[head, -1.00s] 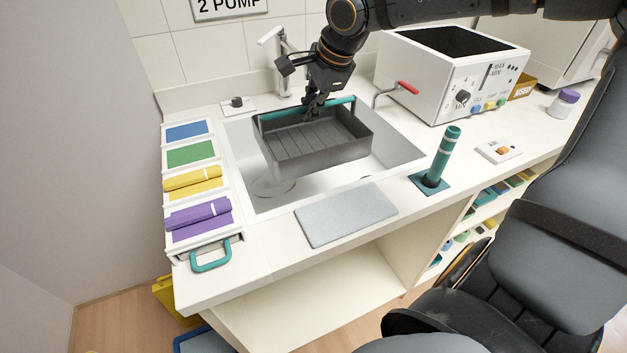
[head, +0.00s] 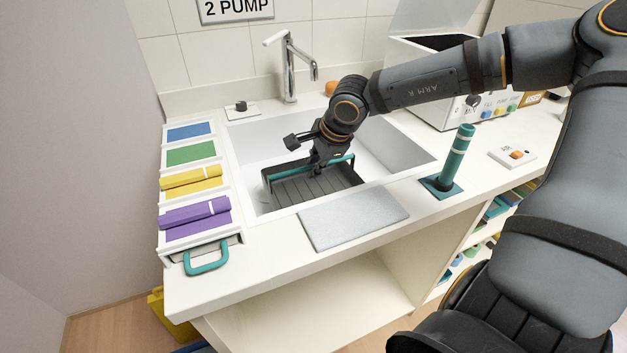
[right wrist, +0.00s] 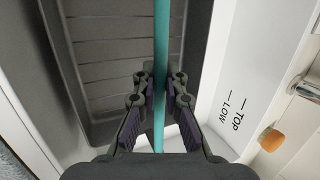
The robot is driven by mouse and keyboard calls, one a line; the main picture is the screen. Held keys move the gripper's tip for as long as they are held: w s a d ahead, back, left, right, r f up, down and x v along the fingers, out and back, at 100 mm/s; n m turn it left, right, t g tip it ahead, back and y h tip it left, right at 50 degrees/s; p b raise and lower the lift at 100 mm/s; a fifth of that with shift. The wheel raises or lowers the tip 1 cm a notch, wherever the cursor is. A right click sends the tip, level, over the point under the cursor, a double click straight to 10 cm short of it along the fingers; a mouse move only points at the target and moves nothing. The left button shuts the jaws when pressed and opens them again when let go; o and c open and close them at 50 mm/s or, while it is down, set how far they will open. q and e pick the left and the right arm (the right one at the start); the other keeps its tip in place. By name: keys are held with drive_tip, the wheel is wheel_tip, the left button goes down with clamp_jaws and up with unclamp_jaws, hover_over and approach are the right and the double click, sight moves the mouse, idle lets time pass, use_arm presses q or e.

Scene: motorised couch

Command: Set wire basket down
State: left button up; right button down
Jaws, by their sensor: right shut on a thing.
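The dark grey wire basket (head: 300,191) with a teal handle bar (head: 286,173) is low inside the white sink (head: 250,150). Whether its underside touches the sink floor is hidden. My right gripper (head: 322,170) is above the basket, shut on the handle bar. In the right wrist view, the fingers of my right gripper (right wrist: 160,88) close on the teal bar (right wrist: 161,130) from both sides, with the ribbed basket floor (right wrist: 100,55) below. My left gripper is not in view.
A faucet (head: 289,65) stands behind the sink. A grey mat (head: 353,217) lies at its front edge, and a teal cylinder (head: 455,155) stands to the right. Coloured trays (head: 190,155) line the left. A white machine (head: 430,104) is behind my right arm.

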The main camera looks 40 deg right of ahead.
sight(314, 196)
wheel_tip(314, 196, down, 4)
drive_tip(key=shift+r+b, duration=0.15)
drive_tip(key=shift+b, duration=0.15)
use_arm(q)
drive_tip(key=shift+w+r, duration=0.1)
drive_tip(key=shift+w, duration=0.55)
use_arm(e)
drive_tip(key=c, duration=1.4)
unclamp_jaws()
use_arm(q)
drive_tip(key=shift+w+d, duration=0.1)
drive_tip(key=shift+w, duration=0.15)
